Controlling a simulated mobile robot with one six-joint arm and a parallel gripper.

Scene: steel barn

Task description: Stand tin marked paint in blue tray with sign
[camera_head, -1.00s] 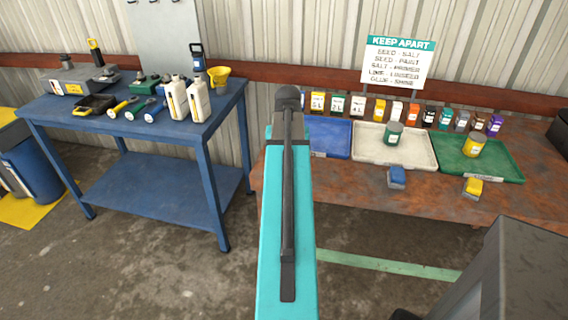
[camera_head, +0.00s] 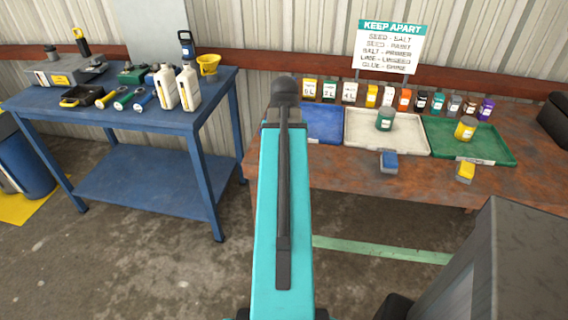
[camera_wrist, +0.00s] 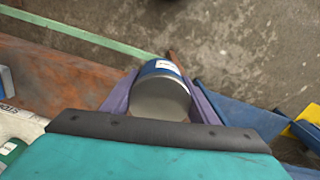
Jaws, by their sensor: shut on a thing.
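In the wrist view my gripper (camera_wrist: 158,84) is shut on a blue tin (camera_wrist: 160,98) with a pale end and a white label; the label's print is too small to read. It is held above the floor between the rusty bench and the blue table. The head view does not show gripper or tin; my arm is in front. The blue tray (camera_head: 322,138) is on the rusty bench, partly hidden by my arm; its visible part is empty. The sign (camera_head: 389,48) behind the trays reads KEEP APART, with pairs including seed–salt and seed–paint.
A white tray (camera_head: 412,145) holds a green tin (camera_head: 385,119). A green tray (camera_head: 500,150) holds a yellow tin (camera_head: 466,129). Several small containers line the bench's back. A blue table (camera_head: 105,115) stands left.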

